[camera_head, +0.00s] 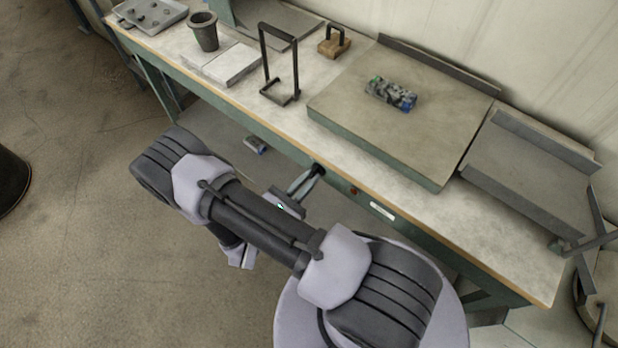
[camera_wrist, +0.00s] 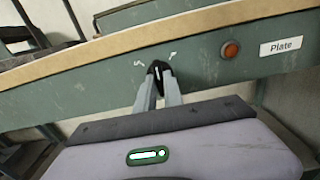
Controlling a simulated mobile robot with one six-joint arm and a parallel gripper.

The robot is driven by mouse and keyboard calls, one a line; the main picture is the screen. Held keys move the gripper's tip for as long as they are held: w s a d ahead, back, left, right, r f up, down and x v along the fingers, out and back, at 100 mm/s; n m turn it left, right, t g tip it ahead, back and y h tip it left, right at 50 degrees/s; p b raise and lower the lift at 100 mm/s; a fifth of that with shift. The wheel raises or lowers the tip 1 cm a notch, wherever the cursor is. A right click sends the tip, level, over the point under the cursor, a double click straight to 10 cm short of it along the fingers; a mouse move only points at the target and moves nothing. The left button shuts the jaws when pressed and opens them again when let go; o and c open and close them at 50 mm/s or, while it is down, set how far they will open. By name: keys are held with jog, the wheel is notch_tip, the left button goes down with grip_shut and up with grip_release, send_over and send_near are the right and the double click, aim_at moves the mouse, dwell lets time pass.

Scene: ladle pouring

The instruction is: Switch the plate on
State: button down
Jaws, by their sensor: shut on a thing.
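A black rotary knob (camera_wrist: 158,67) sits on the green front panel of the bench, with small white marks at its upper left and upper right. Its white pointer line stands about upright. The knob also shows in the head view (camera_head: 319,168). My gripper (camera_wrist: 157,82) is shut on the knob, one finger on each side; in the head view my gripper (camera_head: 313,174) reaches it from below left. To the knob's right are a dull orange-red lamp (camera_wrist: 231,49) and a white label reading "Plate" (camera_wrist: 281,46). A broad slab (camera_head: 345,105) lies on the bench above the knob.
The bench (camera_head: 225,90) carries a dark pot (camera_head: 204,31), a black frame (camera_head: 279,62), a wooden block with a handle (camera_head: 334,41) and a grey tray (camera_head: 530,165). Mottled pieces with a blue end (camera_head: 390,93) lie on the slab. The floor at left is largely clear.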

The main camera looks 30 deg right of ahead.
jog(key=shift+m, duration=4.3)
jog(key=c, duration=1.5)
grip_release()
jog(key=shift+o, duration=0.2)
jog(key=p+v, duration=0.3)
jog(key=v, duration=1.4)
jog(key=shift+a, duration=0.2)
